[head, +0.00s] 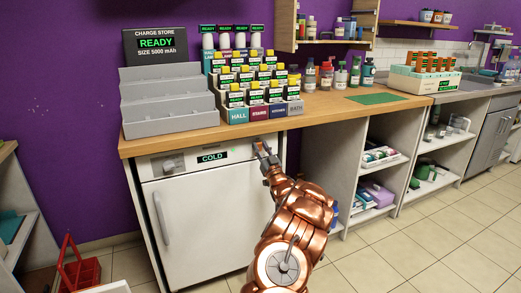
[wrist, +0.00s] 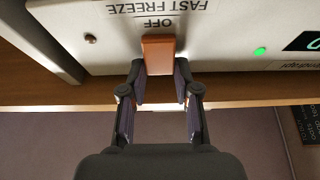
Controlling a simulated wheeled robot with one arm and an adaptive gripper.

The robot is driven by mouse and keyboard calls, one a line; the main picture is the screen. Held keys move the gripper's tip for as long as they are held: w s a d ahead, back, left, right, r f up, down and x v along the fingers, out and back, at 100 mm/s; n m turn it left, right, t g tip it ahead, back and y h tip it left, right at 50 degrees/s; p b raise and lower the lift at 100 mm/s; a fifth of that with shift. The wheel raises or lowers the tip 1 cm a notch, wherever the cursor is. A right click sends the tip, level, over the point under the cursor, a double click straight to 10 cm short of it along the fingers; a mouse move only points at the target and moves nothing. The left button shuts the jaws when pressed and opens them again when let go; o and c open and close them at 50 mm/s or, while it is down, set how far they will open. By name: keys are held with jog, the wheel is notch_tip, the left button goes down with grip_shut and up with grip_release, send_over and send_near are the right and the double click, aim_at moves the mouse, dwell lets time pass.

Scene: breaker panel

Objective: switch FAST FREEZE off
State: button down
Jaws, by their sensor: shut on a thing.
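The FAST FREEZE switch (wrist: 158,52) is a small orange-brown piece on the light front panel (wrist: 230,30) of the fridge. The words FAST FREEZE and OFF appear upside down next to it in the wrist view. My gripper (wrist: 159,76) has its two dark fingertips on either side of the switch, shut on it. In the head view my gripper (head: 266,158) is at the upper right of the fridge (head: 212,220), just under the counter edge, and largely covers the switch. I cannot tell the switch's on or off position.
The panel has a display reading COLD (head: 212,157), a knob (head: 173,163) and a lit green light (wrist: 260,51). The wooden counter (head: 310,108) overhangs above, holding a grey stepped rack (head: 165,100) and several labelled packs. A red carrier (head: 78,268) stands on the floor at left.

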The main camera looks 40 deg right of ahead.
jog(key=shift+r, duration=0.1)
jog(key=c, duration=0.8)
grip_release()
jog(key=shift+c, duration=0.2)
jog(key=shift+s+f, duration=0.3)
jog(key=shift+s, duration=0.05)
jog(key=v, duration=1.1)
jog(key=shift+a, duration=0.2)
jog(key=shift+r, duration=0.1)
